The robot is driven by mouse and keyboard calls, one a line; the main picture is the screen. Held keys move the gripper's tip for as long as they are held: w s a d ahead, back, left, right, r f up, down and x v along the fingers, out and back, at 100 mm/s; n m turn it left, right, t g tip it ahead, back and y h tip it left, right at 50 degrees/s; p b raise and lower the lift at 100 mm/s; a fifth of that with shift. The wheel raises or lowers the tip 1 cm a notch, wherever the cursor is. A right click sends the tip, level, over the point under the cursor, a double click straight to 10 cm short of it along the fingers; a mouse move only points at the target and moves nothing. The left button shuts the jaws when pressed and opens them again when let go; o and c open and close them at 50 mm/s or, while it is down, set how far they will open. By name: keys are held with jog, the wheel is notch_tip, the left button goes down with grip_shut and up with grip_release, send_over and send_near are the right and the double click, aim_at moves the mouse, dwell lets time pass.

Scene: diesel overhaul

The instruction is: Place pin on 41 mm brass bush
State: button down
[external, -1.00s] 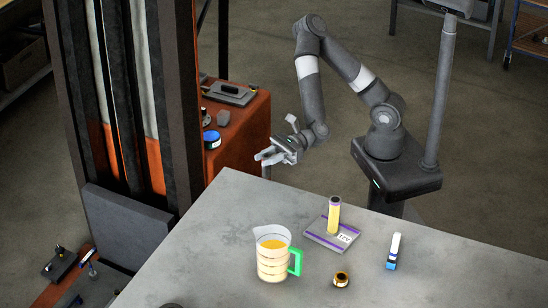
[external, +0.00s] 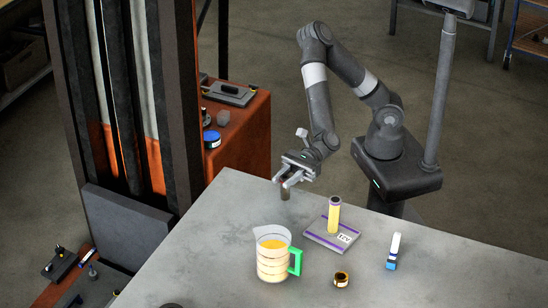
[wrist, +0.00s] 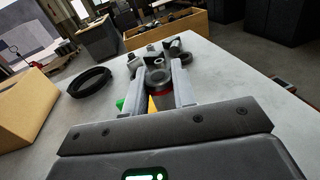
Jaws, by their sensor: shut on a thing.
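My gripper (external: 287,181) is above the table's far left edge. Its jaws are shut on the pin (external: 285,191), a short dark cylinder hanging upright below the fingers. In the wrist view the pin's round dark end (wrist: 159,80) shows between the two grey fingertips. A short brass-coloured ring with a dark opening (external: 342,279), apparently the brass bush, stands on the table at the front. The pin is well apart from it, up and to the left. No size marking is readable on the ring.
A jug (external: 272,258) with yellow liquid and a green handle stands left of the ring. A blue-and-white item (external: 393,251) is at right. The wrist view shows a black ring (wrist: 89,82).

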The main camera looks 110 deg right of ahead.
jog(key=s+a+n+g+y, duration=0.2)
jog(key=s+a+y, duration=0.1)
jog(key=a, duration=0.8)
jog(key=n+g+y, duration=0.2)
send_over(342, 276)
notch_tip(342, 276, down, 10)
jog(key=shift+w+f, duration=0.1)
jog(key=shift+f, duration=2)
jog(key=shift+f, duration=0.15)
jog(key=c, duration=1.2)
grip_release()
